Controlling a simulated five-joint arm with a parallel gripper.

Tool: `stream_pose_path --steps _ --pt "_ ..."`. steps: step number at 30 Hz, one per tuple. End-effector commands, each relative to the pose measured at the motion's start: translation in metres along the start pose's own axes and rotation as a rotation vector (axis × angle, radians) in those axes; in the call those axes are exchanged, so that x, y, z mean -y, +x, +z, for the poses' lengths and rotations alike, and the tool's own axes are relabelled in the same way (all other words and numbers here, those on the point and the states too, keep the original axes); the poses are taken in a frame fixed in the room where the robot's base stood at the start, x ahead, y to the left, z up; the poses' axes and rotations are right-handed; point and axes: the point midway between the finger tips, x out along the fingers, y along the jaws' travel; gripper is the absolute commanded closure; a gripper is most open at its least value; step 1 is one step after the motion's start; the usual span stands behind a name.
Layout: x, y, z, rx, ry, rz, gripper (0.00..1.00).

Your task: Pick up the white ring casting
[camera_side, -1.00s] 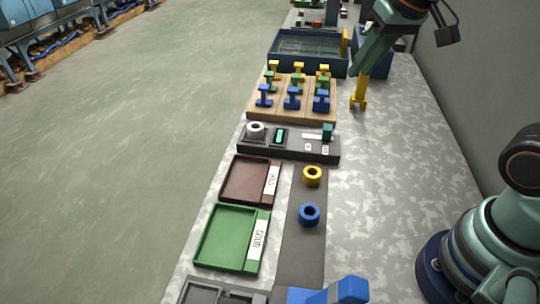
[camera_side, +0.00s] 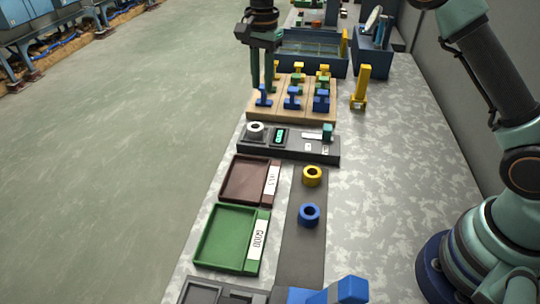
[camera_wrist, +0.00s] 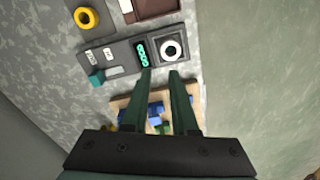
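The white ring casting (camera_side: 255,128) sits at the left end of a dark grey station with a green-lit display. In the wrist view the ring (camera_wrist: 171,41) shows its dark centre hole and lies on a square pad beside the display (camera_wrist: 142,54). My gripper (camera_side: 262,88) hangs with fingers pointing down over the left part of the wooden peg rack, behind the station. In the wrist view my gripper (camera_wrist: 160,72) is open, with nothing between its fingertips. The ring lies just beyond the fingertips in that picture.
The wooden rack (camera_side: 290,117) holds several coloured pieces close to my fingers. A yellow ring (camera_side: 312,176) and a blue ring (camera_side: 309,215) lie on a dark strip. A brown tray (camera_side: 234,201) and a green tray (camera_side: 201,250) stand nearer. The tabletop at right is mostly clear.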

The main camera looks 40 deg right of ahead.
Motion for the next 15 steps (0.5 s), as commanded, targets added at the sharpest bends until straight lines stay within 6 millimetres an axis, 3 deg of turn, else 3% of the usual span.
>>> stream_pose_path --steps 8,15 --pt "0.006 0.028 0.003 0.005 0.049 0.022 0.74" --pt "0.006 0.067 0.003 0.005 0.048 0.021 0.74"
